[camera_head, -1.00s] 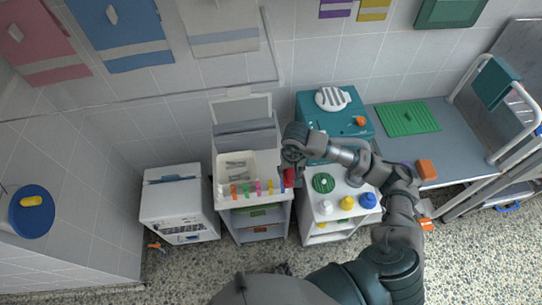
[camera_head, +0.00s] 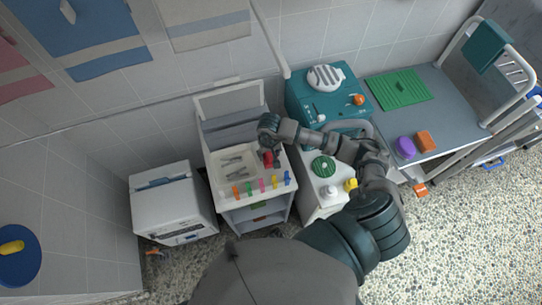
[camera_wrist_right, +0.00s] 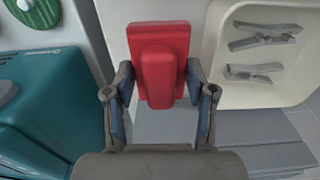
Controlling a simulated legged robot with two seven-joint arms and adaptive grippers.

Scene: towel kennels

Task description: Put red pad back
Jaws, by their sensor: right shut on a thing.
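The red pad (camera_wrist_right: 160,65) is a flat red block with a raised grip, and it fills the middle of the right wrist view. My right gripper (camera_wrist_right: 160,92) is shut on the grip, one finger on each side. In the head view the red pad (camera_head: 267,158) and my right gripper (camera_head: 268,143) are over the right part of a white cart (camera_head: 285,200), beside its cream tray (camera_head: 216,166). I cannot tell whether the pad touches the cart top. My left gripper is not in view.
The tray holds grey tools (camera_wrist_right: 262,38). Several coloured clips (camera_head: 262,184) line the cart's front edge. Right of it stands a white cabinet with a green round item (camera_head: 323,166) and bottles (camera_head: 351,185). A teal machine (camera_head: 330,95) stands behind. A white bin (camera_head: 172,202) is on the left.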

